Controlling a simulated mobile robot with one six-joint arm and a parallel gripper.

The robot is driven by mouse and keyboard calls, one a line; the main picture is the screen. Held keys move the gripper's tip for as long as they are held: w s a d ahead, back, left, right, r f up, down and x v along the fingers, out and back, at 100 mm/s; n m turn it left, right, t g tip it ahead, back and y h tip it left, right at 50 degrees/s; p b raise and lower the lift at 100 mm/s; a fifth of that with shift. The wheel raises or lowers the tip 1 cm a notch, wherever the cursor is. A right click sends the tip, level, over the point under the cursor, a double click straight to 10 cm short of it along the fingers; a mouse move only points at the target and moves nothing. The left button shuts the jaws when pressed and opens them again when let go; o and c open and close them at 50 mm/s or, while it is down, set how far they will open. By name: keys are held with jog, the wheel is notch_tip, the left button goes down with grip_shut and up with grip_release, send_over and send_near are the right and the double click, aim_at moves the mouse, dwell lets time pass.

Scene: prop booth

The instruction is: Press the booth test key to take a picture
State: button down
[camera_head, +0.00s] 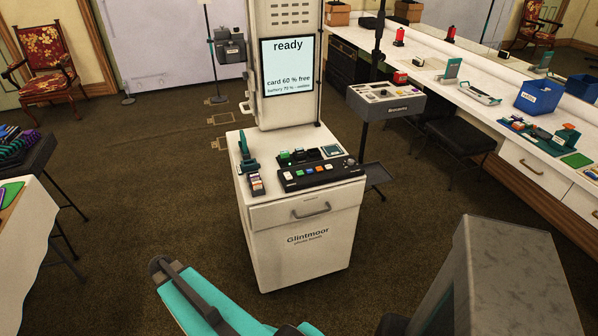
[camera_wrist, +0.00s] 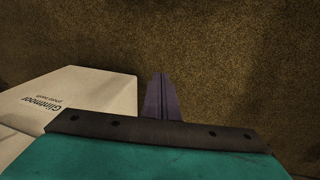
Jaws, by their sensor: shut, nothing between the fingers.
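The photo booth, a white cabinet (camera_head: 305,250) marked "Glintmoor", stands in the middle of the head view. Its screen (camera_head: 287,66) reads "ready" and "card 60 % free". A dark key panel (camera_head: 318,174) with a row of coloured keys lies on its top; which one is the test key I cannot tell. My teal arm is at the bottom of the head view, in front of the cabinet. In the wrist view my gripper (camera_wrist: 159,92) is shut and empty, pointing over the carpet, with the cabinet front (camera_wrist: 85,92) to its left, apart from it.
A teal-handled device (camera_head: 246,155) and small coloured pieces share the cabinet top. A grey console (camera_head: 386,100) on a stand is behind right. A long white counter (camera_head: 470,112) with a blue bin (camera_head: 540,96) runs along the right. A white-draped table (camera_head: 22,235) is at left. Carpet between is clear.

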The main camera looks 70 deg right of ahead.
aim_at(298, 174)
jog(key=w+d+r+m+t+h+p, duration=0.1)
jog(key=d+r+m, duration=0.2)
jog(key=d+r, duration=0.35)
jog(key=w+d+r+m+h+p, duration=0.1)
jog(key=w+d+r+m, duration=0.2)
jog(key=d, duration=0.7)
jog(key=s+d+r+m+h+p, duration=0.1)
jog(key=s+d+r+m, duration=0.1)
jog(key=d+r, duration=0.4)
jog(key=s+d+r+m+h, duration=0.1)
jog(key=s+d+r+m, duration=0.2)
jog(key=d+r, duration=0.4)
jog(key=s+d+r+m+h+p, duration=0.1)
jog(key=s+d+r, duration=0.3)
jog(key=d, duration=0.7)
jog(key=shift+d+r+m+p, duration=0.2)
jog(key=shift+r+m, duration=0.2)
jog(key=shift+r, duration=0.2)
jog(key=shift+d+r+m+p, duration=0.1)
jog(key=shift+d+r+m, duration=0.1)
jog(key=shift+r+m, duration=0.3)
jog(key=s+d+r+m+g+h, duration=0.1)
jog(key=s+d+r+m, duration=0.4)
jog(key=s+d, duration=0.7)
jog(key=shift+s+r+g+h, duration=0.4)
jog(key=shift+s, duration=0.2)
jog(key=shift+f, duration=0.1)
